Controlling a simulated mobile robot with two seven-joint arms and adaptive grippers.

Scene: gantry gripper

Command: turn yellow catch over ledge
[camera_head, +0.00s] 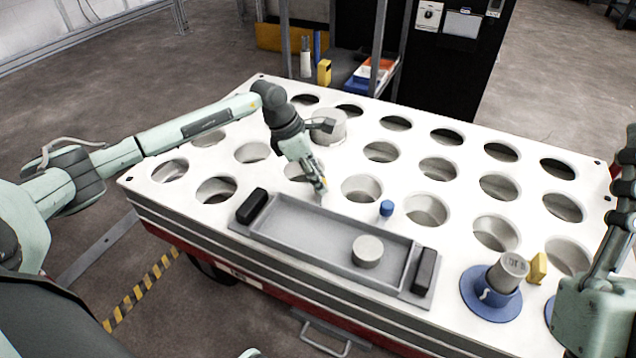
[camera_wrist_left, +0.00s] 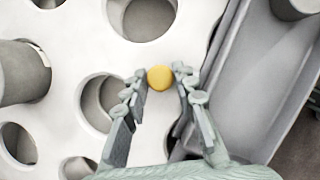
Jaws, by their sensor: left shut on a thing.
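The yellow catch (camera_wrist_left: 160,77) shows in the left wrist view as a small round yellow piece between my fingertips. My left gripper (camera_wrist_left: 161,80) is shut on it, one finger on each side. In the head view my left gripper (camera_head: 319,186) points down at the white perforated table top, just behind the grey tray. There only a sliver of the yellow catch (camera_head: 323,182) shows at the fingertips. I cannot tell which edge is the ledge. Part of my right gripper (camera_head: 615,225) stands at the right edge of the head view; its fingers are not clear.
The grey tray (camera_head: 290,224) with black end handles holds a grey round piece (camera_head: 367,251). A blue-capped pin (camera_head: 387,208) stands behind it. A blue flange with a grey cylinder (camera_head: 508,270) and a yellow block (camera_head: 537,268) are at right. Another grey cylinder (camera_head: 328,126) stands behind my left gripper.

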